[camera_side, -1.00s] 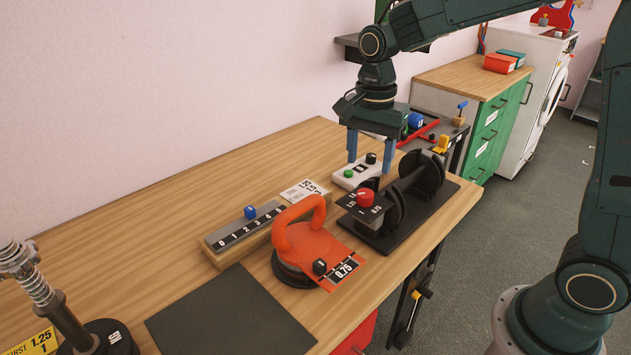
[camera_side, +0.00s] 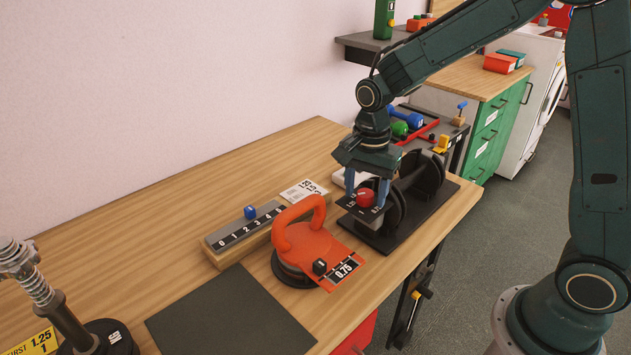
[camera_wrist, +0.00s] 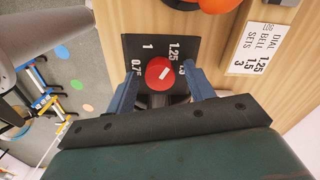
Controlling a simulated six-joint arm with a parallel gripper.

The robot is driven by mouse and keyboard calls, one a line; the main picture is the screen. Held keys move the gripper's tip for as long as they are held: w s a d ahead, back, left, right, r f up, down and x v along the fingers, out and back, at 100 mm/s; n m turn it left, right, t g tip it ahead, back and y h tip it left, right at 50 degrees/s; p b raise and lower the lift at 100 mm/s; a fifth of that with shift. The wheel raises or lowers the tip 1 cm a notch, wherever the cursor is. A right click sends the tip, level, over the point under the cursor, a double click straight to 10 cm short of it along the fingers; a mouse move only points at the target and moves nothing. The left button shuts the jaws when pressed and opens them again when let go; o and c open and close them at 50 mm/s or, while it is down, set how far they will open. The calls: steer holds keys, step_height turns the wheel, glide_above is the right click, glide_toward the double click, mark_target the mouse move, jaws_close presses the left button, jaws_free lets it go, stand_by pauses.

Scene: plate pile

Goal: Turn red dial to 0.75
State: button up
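The red dial (camera_side: 365,197) sits on a small black plate (camera_side: 352,206) at the front of a black stand. In the wrist view the red dial (camera_wrist: 159,72) has a white mark pointing up and to the right, roughly between the labels 1 and 1.25. The label 0.75 (camera_wrist: 137,67) is at its left. My gripper (camera_side: 367,192) is low over the dial, fingers down. In the wrist view my gripper's two blue fingers (camera_wrist: 162,92) are apart on either side of the dial, with gaps showing. The gripper is open.
An orange-handled weight (camera_side: 318,245) with a 0.75 label stands left of the stand. A number rail (camera_side: 240,232) with a blue slider lies behind it. A dark mat (camera_side: 230,315) lies at front left. A printed card (camera_side: 303,191) lies near the dial.

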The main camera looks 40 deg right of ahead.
steer(key=c, duration=0.9)
steer(key=shift+c, duration=0.2)
